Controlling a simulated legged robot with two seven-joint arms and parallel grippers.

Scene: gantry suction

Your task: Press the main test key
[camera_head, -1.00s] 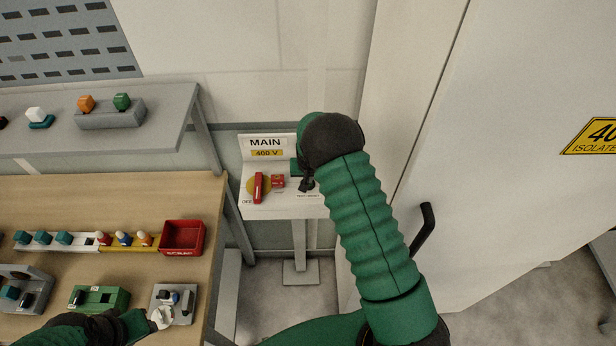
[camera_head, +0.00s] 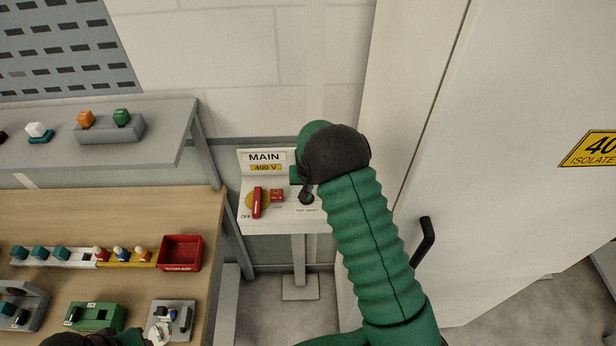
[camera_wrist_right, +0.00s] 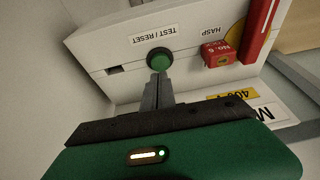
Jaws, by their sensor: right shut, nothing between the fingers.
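The main panel (camera_head: 285,217) is a white box on a post with a "MAIN 400 V" sign. Its test key is a round green button (camera_head: 308,199), labelled TEST / RESET, right of a red handle and a red block. The button (camera_wrist_right: 160,60) shows clearly in the right wrist view. My right gripper (camera_head: 305,190) is shut and empty, and its fingertips (camera_wrist_right: 158,76) overlap the lower edge of the button in that view. I cannot tell whether they touch it. My left gripper (camera_head: 100,341) is mostly cut off at the bottom left.
The red handle (camera_head: 257,203) stands on a yellow disc. The red hasp block (camera_wrist_right: 221,53) is close to the button. A wooden bench (camera_head: 120,213) with a red bin (camera_head: 181,252) is on the left. A cabinet door with a black handle (camera_head: 424,240) is on the right.

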